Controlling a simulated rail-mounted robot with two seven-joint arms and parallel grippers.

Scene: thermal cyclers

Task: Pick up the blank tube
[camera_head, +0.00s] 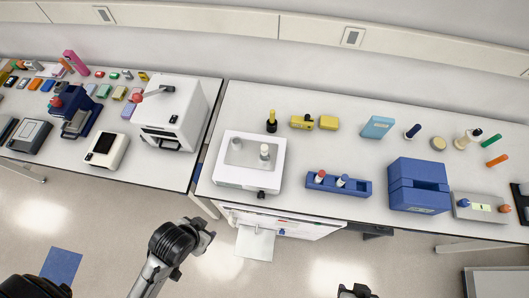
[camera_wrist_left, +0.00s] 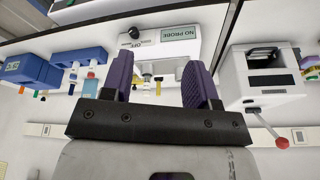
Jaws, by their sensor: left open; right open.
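No tube label is legible, so I cannot tell which tube is the blank. In the head view a red-capped tube (camera_head: 320,176) and a blue-capped tube (camera_head: 342,180) stand in a blue rack (camera_head: 358,188). A pale tube-like piece (camera_head: 264,152) stands on the white instrument (camera_head: 224,174) left of the rack. My left gripper (camera_wrist_left: 161,76) is open, with nothing between its purple fingers in the left wrist view. In the head view the left arm's end is in front of the bench gap. My right gripper (camera_head: 355,291) is open, low at the bottom edge, mostly cut off.
A blue box (camera_head: 418,185) stands right of the rack, and a grey tray (camera_head: 482,207) beyond it. A white cycler-like machine (camera_head: 170,113) is on the left bench. Small bottles and yellow blocks (camera_head: 302,122) line the back. A narrow gap separates the benches.

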